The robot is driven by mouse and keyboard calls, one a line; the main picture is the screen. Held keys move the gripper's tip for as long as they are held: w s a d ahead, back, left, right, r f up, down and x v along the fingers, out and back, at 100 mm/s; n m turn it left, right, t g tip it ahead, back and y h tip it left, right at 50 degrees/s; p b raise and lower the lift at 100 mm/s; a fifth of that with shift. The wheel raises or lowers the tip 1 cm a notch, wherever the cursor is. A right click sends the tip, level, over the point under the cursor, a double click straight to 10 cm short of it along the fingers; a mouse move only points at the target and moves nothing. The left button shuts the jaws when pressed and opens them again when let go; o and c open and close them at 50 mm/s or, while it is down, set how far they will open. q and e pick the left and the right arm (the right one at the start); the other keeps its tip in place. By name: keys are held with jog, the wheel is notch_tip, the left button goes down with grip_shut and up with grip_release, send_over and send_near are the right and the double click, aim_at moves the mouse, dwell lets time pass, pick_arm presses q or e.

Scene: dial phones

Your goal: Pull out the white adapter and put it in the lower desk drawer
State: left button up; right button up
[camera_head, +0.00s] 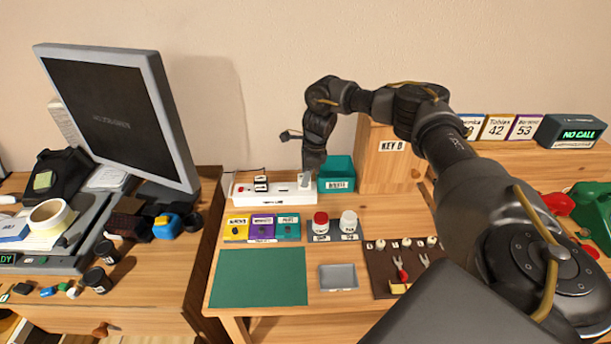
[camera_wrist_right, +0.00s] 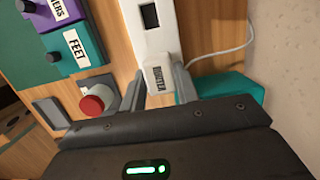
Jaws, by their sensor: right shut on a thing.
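The white adapter (camera_wrist_right: 158,78), with a dark label reading ROUTER, sits between the two grey fingers of my right gripper (camera_wrist_right: 160,88) in the right wrist view. My right gripper (camera_head: 313,165) is shut on it at the right end of the white power strip (camera_head: 272,190). In the head view the adapter is small and partly hidden by the gripper. It appears to be at the strip; I cannot tell whether its pins are in the socket. A wooden drawer front with a round knob (camera_head: 100,330) shows at the lower left. My left gripper is not in view.
A teal bin (camera_head: 337,172) stands just right of the strip. A wooden KEY D box (camera_head: 390,158) is behind my right arm. Labelled boxes (camera_head: 262,227) and two jars stand in front of the strip. A green mat (camera_head: 258,277) lies bare at the front.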

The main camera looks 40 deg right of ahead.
jog(key=shift+r+p, duration=0.75)
jog(key=shift+r, duration=0.2)
jog(key=shift+r, duration=0.15)
jog(key=shift+r+p, duration=1.9)
jog(key=shift+a, duration=0.1)
